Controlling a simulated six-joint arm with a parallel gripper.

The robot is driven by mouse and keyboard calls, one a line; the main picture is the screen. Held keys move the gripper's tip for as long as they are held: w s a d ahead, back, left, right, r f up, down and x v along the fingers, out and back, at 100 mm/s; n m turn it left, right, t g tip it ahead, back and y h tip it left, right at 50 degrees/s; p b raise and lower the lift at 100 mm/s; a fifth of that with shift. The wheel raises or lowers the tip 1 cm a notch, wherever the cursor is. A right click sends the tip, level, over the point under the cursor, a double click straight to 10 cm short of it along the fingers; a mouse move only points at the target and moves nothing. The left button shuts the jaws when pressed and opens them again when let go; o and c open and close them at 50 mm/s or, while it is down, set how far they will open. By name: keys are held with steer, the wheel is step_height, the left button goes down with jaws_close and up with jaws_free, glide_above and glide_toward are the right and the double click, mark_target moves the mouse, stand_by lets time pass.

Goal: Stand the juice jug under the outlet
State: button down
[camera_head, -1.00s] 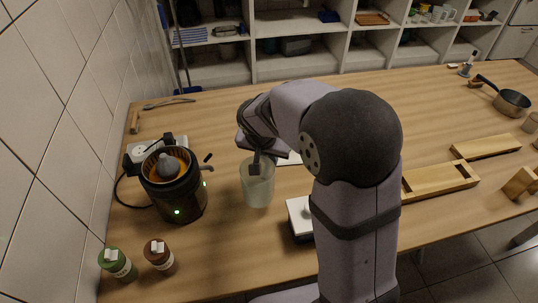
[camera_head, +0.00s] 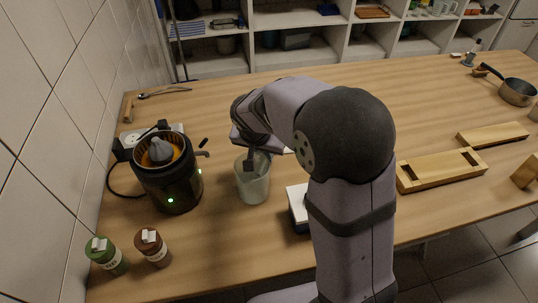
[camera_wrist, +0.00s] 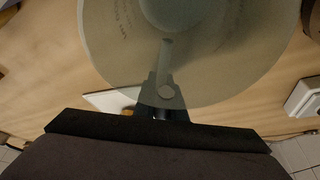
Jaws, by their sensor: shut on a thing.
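The juice jug (camera_head: 254,187) is a translucent, pale, wide-mouthed vessel, upright in the middle of the head view. It fills the top of the wrist view (camera_wrist: 220,75). My gripper (camera_head: 252,162) is shut on the jug at its far upper side, partly hidden by my arm. Its fingers (camera_wrist: 160,98) show at the jug's edge in the wrist view. The black juicer (camera_head: 170,188) stands left of the jug, with an orange bowl, a grey cone and a green light. Its outlet (camera_head: 203,153) points right, towards the jug, with a gap between. I cannot tell whether the jug touches the table.
Two jars, green-lidded (camera_head: 106,256) and brown-lidded (camera_head: 152,247), stand in front of the juicer. A white-topped box (camera_head: 297,203) is close right of the jug. Wooden trays (camera_head: 440,170) and a pan (camera_head: 516,91) lie farther right. A tiled wall (camera_head: 50,130) bounds the left.

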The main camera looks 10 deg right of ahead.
steer(key=shift+w+a, duration=0.75)
steer(key=shift+a, duration=0.5)
steer(key=shift+w+a, duration=0.7)
steer(key=shift+a, duration=0.6)
steer(key=shift+w+a, duration=0.75)
steer(key=shift+a, duration=0.5)
steer(key=shift+f, duration=0.2)
steer(key=c, duration=1.7)
jaws_free()
steer(key=shift+c, duration=0.2)
steer(key=v, duration=0.7)
steer(key=shift+r, duration=0.15)
steer(key=shift+a, duration=0.1)
